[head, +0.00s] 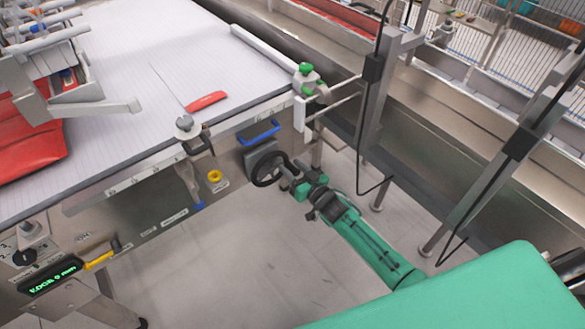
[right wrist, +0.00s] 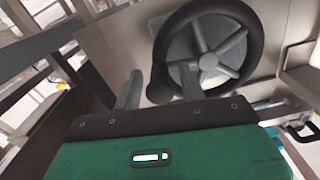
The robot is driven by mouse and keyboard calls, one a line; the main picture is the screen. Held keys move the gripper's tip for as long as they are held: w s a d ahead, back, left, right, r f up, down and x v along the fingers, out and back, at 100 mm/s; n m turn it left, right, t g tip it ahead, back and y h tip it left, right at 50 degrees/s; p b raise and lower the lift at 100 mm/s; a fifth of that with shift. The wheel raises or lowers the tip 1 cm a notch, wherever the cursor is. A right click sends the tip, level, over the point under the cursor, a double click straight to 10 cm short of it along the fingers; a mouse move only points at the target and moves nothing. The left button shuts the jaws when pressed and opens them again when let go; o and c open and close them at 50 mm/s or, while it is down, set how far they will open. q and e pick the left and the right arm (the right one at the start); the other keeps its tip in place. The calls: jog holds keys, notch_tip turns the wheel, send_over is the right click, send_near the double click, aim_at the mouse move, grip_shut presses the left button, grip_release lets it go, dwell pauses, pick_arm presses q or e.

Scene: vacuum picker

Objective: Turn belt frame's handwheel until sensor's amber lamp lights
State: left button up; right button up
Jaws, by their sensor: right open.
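The black handwheel (head: 268,168) with grey spokes is on the belt frame's front side, below the blue handle. My right gripper (head: 291,179) is at the wheel's right side. In the right wrist view the wheel (right wrist: 208,60) fills the upper middle, and the open fingers (right wrist: 160,88) stand either side of the wheel's dark knob; I cannot tell whether they touch it. A grey-topped device (head: 187,128), likely the sensor, is clamped at the belt's edge; no amber glow shows on it. A green display (head: 53,278) appears to read "EDGE 0 mm". My left gripper is out of view.
The white belt (head: 150,75) carries a red-handled tool (head: 206,101). A blue handle (head: 258,133) is just above the wheel, and a yellow ring button (head: 214,176) to its left. Metal posts and black cables stand to the right. Floor below the wheel is clear.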

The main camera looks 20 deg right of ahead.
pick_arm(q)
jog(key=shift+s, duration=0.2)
pick_arm(e)
jog(key=shift+w+a, duration=0.1)
jog(key=shift+w, duration=0.1)
grip_shut()
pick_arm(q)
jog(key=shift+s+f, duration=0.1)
pick_arm(e)
jog(key=shift+f, duration=0.1)
jog(key=shift+f+m, duration=0.4)
jog(key=shift+m, duration=0.6)
pick_arm(q)
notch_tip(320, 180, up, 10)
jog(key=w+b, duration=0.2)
jog(key=b, duration=0.2)
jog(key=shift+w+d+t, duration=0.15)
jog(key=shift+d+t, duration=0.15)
pick_arm(e)
jog(key=s+a+f+m, duration=0.2)
jog(key=a+f+m, duration=0.2)
jog(key=m, duration=1.3)
jog(key=shift+s+a, duration=0.25)
jog(key=shift+a, duration=1.05)
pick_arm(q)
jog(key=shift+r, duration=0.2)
pick_arm(e)
jog(key=shift+a+f, duration=0.1)
